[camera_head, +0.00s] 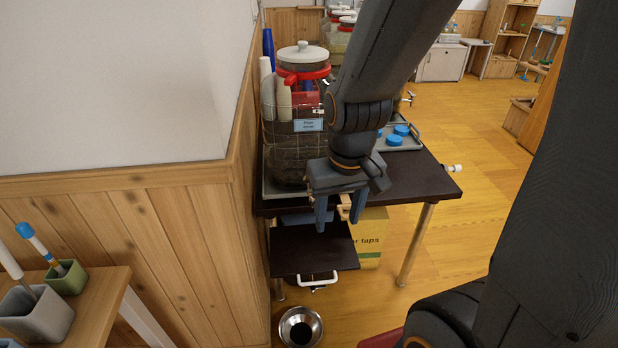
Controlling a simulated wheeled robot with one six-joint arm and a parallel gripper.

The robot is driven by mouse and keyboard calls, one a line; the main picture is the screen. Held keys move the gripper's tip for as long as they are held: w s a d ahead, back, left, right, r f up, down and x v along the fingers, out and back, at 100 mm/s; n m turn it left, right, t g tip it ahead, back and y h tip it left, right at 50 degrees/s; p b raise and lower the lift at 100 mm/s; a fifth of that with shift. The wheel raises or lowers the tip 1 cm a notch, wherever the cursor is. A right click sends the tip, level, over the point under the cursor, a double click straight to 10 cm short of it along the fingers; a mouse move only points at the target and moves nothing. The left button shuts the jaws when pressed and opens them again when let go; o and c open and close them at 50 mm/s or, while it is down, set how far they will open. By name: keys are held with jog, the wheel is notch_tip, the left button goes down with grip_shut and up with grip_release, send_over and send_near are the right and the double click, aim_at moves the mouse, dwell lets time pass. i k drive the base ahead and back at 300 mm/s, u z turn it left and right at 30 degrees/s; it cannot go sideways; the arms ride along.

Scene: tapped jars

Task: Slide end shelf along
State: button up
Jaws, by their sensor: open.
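The end shelf (305,250) is a small dark board below the near end of the dark table (425,188). A white handle (318,281) is on its front edge. My gripper (340,218) points down over the table's near edge, above and slightly right of the shelf's middle. Its two blue-grey fingers are apart. A small tan piece (345,206) shows between them; I cannot tell whether it belongs to the gripper or lies beyond it. The fingers look apart from the white handle. My arm hides part of the table top.
A large lidded jar (290,150) in a wire holder stands on the table's left. A grey tray (411,143) with blue caps is behind my arm. A yellow box (373,240) sits beneath the table. A metal bowl (301,328) is on the floor before the shelf. A wooden wall (190,230) borders the left.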

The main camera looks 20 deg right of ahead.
aim_at(296, 250)
jog(key=z, duration=1.25)
jog(key=k, duration=0.6)
jog(key=u, duration=0.4)
